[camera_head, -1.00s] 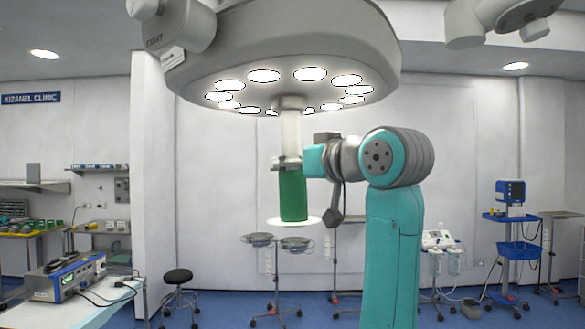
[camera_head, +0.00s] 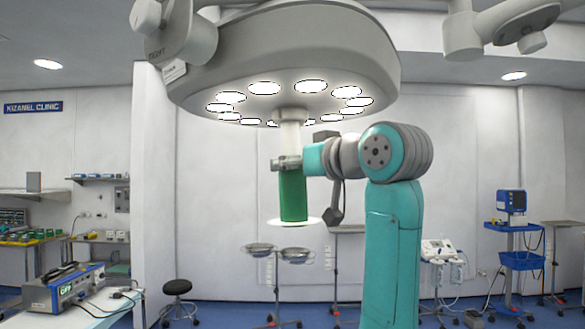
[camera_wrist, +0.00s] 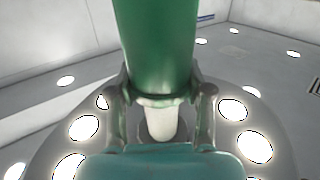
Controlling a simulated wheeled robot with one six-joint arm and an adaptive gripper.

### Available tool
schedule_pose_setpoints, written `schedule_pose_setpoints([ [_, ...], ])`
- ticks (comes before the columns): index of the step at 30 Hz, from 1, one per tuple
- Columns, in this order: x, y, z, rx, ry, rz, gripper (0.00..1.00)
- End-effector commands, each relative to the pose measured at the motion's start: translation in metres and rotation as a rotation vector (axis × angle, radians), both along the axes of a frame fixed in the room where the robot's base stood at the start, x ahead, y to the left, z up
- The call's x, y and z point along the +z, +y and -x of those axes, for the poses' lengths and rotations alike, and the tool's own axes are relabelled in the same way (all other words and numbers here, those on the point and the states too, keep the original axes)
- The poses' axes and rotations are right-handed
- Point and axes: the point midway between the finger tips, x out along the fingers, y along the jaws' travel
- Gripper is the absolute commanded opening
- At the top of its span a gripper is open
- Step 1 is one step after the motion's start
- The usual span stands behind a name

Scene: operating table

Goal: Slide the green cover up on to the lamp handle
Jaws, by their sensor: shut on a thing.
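The green cover (camera_head: 293,198) hangs upright below the surgical lamp (camera_head: 290,60), with a pale disc (camera_head: 294,221) around its lower end. My gripper (camera_head: 287,163) is shut on the cover near its upper rim. The white lamp handle (camera_head: 291,137) runs down from the lamp's middle to the cover's mouth, in line with it. In the wrist view the cover (camera_wrist: 155,45) sits between my fingers (camera_wrist: 160,105), and the handle (camera_wrist: 160,124) shows at its mouth. How far the handle reaches inside is hidden.
A second lamp head (camera_head: 500,25) hangs at the upper right. Behind are trays on stands (camera_head: 278,252), a blue cart (camera_head: 520,260), a stool (camera_head: 178,288) and a side table with a device (camera_head: 65,288). The air around the handle is clear.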

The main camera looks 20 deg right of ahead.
Motion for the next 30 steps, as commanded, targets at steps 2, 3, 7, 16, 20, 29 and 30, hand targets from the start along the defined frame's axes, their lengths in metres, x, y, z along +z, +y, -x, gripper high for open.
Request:
schedule_pose_setpoints([
  [2,0.003,0.0,0.0,0.0,-0.002,0.0,0.18],
  [3,0.004,0.0,0.0,0.0,-0.002,0.0,0.18],
  [7,0.007,0.0,0.0,0.0,-0.003,0.0,0.18],
  [16,0.013,0.001,0.0,0.0,-0.004,0.0,0.18],
  [20,0.016,0.001,0.0,0.0,-0.003,0.0,0.18],
  [29,0.022,0.001,0.0,0.0,-0.003,0.0,0.18],
  [30,0.023,0.001,0.0,0.0,-0.004,0.0,0.18],
])
